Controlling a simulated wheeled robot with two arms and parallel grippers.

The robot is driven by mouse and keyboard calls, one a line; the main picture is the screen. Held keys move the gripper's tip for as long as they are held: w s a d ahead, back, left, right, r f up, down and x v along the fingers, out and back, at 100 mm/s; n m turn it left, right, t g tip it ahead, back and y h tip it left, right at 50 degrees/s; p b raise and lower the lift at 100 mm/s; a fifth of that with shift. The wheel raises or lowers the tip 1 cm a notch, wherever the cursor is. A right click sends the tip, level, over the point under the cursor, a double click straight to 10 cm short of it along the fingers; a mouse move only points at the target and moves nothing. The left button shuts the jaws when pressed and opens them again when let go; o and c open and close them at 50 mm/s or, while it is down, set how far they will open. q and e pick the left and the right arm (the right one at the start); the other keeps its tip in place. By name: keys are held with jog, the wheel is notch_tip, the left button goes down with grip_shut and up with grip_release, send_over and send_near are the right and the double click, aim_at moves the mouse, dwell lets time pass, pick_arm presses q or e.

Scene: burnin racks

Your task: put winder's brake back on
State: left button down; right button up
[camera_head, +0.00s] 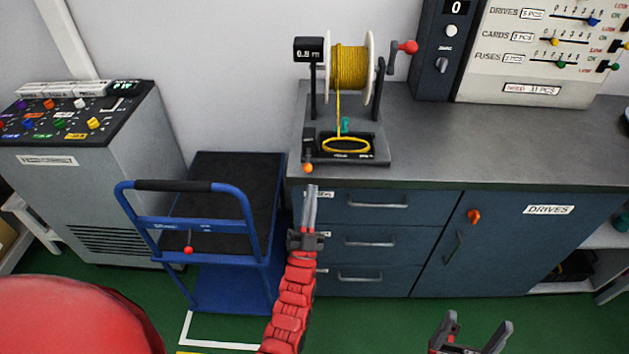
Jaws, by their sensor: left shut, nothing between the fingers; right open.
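The winder stands on the grey worktop, with a spool of yellow cable (349,68), a small black display (309,50) that appears to read 0.8 m, and a crank with a red knob (408,47). A small lever with an orange knob (308,168) sits at the front left of the winder's base (373,137); whether it is the brake is not marked legibly. A yellow loop of cable (346,146) lies in the base's front tray. My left gripper (312,188) is shut and empty, its tips just below the orange knob. My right gripper (478,324) is open and empty, low in front of the cabinet.
The worktop (450,140) is clear right of the winder. A blue cabinet (370,240) with drawers and a DRIVES door stands below. A blue cart (190,225) is at left, beside a grey console (95,170). A counter panel (540,55) stands back right.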

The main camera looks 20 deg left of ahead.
pick_arm(q)
jog(key=v, duration=0.3)
jog(key=shift+f, duration=0.3)
jog(key=shift+s, duration=0.1)
